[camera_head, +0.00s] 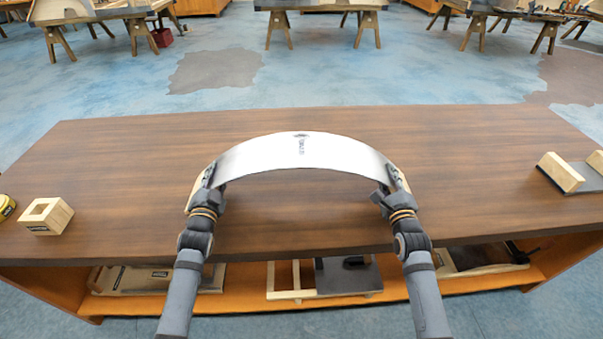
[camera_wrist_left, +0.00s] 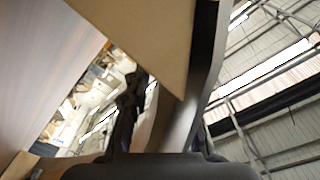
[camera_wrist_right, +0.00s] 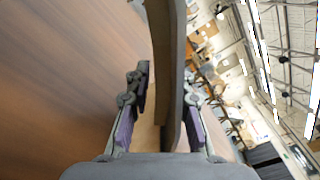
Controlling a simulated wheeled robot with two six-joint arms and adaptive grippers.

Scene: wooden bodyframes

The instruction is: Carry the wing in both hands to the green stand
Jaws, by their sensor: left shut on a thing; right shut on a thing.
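The wing (camera_head: 300,149) is a curved, silver-white panel with a small dark mark near its middle, arched above the wooden table (camera_head: 300,215). My left gripper (camera_head: 206,186) is shut on its left end. My right gripper (camera_head: 392,187) is shut on its right end. In the right wrist view the wing's edge (camera_wrist_right: 172,70) passes between the fingers of my right gripper (camera_wrist_right: 165,110). In the left wrist view the wing's tan underside (camera_wrist_left: 145,40) fills the upper middle and hides part of the fingers. No green stand shows in any view.
A wooden block with a square opening (camera_head: 47,215) and a yellow item (camera_head: 6,207) are at the table's left. A wooden piece with a grey base (camera_head: 575,175) is at the right. Wooden frames (camera_head: 325,277) lie on the shelf below. The floor beyond is open (camera_head: 330,80), with other benches farther back.

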